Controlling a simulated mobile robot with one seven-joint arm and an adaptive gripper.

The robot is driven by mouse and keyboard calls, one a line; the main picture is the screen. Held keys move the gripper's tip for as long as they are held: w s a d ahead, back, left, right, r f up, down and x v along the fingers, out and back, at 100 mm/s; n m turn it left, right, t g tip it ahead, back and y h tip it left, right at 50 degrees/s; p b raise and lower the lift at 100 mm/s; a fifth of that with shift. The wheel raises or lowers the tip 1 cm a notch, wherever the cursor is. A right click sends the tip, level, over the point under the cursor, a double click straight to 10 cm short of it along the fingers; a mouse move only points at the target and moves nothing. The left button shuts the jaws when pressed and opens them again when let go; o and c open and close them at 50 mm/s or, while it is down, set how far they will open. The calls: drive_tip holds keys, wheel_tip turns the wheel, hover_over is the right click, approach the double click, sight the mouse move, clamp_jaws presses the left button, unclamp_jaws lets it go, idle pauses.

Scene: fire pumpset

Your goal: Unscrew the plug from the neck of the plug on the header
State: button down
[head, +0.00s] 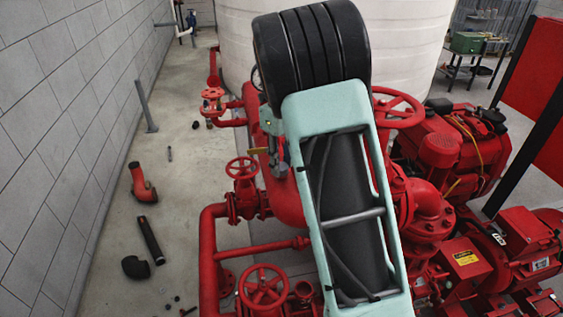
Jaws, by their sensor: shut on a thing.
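The red header pipe (287,200) runs behind and to the left of my large teal arm link. My gripper (281,163) shows small and partly hidden at the left edge of that link, pointing down at the header. It is shut at the header, where the plug and its neck are too small and too covered to make out. I cannot see how far the plug sits in the neck.
Red handwheel valves (265,287) and pipes stand around the header. A red engine (440,145) is at right, and a white tank (230,40) behind. Loose fittings, including a red elbow (142,183) and a black pipe (150,240), lie on the left floor beside the block wall.

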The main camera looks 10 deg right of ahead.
drive_tip(key=shift+n, duration=0.6)
drive_tip(key=n, duration=0.4)
drive_tip(key=shift+n, duration=0.3)
drive_tip(key=n, duration=0.4)
drive_tip(key=shift+n, duration=0.3)
